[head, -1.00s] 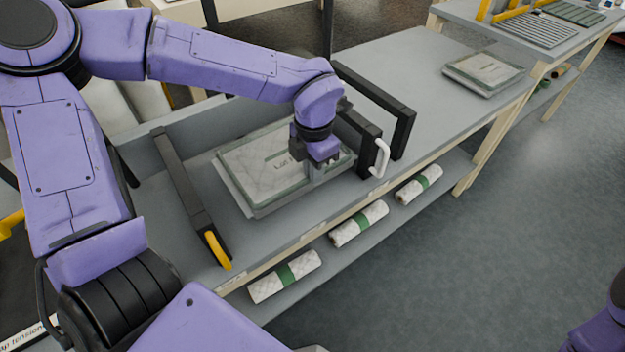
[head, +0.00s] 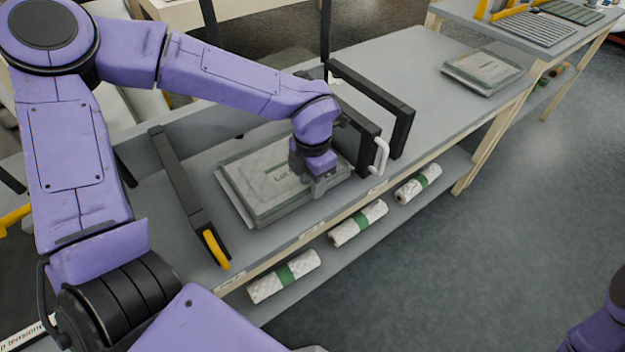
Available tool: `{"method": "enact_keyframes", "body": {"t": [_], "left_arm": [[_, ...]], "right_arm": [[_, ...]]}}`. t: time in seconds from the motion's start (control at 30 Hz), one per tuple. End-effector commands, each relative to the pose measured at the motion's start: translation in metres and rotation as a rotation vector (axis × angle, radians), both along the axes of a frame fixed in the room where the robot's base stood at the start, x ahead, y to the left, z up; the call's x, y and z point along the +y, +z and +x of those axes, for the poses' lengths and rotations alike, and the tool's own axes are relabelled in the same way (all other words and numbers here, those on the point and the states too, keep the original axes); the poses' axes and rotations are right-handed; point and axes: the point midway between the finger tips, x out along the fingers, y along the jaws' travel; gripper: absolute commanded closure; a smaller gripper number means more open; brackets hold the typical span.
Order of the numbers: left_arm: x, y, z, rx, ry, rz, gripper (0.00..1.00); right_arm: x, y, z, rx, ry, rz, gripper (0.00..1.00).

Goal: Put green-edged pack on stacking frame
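A similar pale pack (head: 485,70) lies at the bench's far right end. A yellow frame (head: 497,10) stands on another bench at the top right; I cannot tell whether this is the stacking frame. My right gripper is out of view.
A black bar with a yellow handle (head: 216,250) stands left of the pack. Black frames with a white handle (head: 380,157) stand close on its right. Several green-banded rolls (head: 358,223) lie on the lower shelf. The bench (head: 420,75) is clear between the frames and the far pack.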

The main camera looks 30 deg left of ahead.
Motion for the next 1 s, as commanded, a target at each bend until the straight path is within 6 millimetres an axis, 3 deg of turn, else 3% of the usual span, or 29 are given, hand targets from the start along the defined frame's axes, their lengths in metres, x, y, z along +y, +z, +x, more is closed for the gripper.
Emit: {"method": "enact_keyframes", "body": {"t": [0.4, 0.5, 0.63, 1.0], "left_arm": [[0.000, 0.095, 0.001, -0.005, 0.001, -0.001, 0.62], [0.000, 0.110, 0.001, -0.004, 0.000, 0.001, 0.62], [0.000, 0.120, 0.000, -0.002, -0.001, 0.000, 0.62], [0.000, 0.121, 0.000, -0.001, 0.000, 0.001, 0.62]], "right_arm": [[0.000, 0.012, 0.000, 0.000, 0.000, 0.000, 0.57], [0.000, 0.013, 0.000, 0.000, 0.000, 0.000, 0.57], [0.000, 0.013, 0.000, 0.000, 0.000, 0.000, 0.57], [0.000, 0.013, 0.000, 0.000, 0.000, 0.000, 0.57]]}}
